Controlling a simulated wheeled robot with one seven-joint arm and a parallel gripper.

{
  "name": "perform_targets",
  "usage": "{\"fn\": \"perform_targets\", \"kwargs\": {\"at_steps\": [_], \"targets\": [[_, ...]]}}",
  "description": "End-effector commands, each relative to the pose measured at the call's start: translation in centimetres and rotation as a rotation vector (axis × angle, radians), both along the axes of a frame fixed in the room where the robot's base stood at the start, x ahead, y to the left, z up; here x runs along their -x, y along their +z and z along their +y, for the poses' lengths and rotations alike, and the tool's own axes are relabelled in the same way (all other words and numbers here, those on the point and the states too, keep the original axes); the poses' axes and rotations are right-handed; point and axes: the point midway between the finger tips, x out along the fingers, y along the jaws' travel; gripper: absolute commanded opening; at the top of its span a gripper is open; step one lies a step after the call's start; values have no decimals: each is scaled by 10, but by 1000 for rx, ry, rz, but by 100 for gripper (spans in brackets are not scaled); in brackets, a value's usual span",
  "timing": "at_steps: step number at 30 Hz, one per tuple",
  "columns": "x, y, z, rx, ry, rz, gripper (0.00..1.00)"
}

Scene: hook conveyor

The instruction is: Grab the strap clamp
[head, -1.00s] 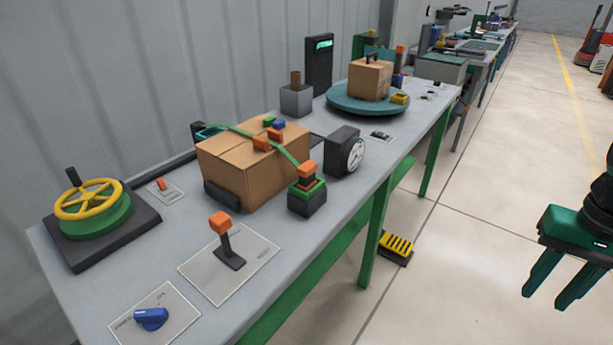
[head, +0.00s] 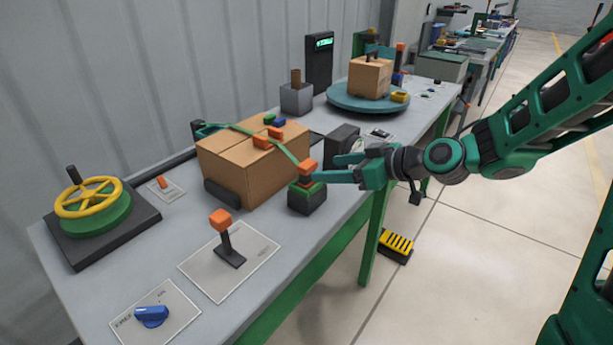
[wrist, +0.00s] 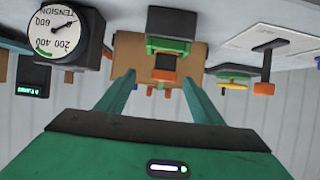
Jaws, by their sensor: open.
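The strap clamp (head: 307,196) stands on the bench at the front right of a strapped cardboard box. It has a dark base, a green band and an orange top, and the green strap runs down to it. My gripper (head: 325,168) is open beside the clamp's upper part, reaching from the right. In the wrist view, which looks upside down, the clamp (wrist: 168,46) appears centred between the fingers of my gripper (wrist: 159,79). No grip on it shows. Whether the fingertips touch it cannot be told.
The cardboard box (head: 243,172) is close behind the clamp. A dark tension gauge (head: 341,142) stands just right of it, partly hidden by my gripper; its dial shows in the wrist view (wrist: 55,30). An orange-topped lever (head: 225,238) stands in front.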

Motion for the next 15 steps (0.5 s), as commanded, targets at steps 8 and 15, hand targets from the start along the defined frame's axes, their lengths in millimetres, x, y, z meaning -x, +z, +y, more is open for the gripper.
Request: {"fn": "perform_targets", "kwargs": {"at_steps": [8,15], "targets": [[-13,0,24,-35,15,-34,61],[-32,-13,48,-35,13,-34,61]]}}
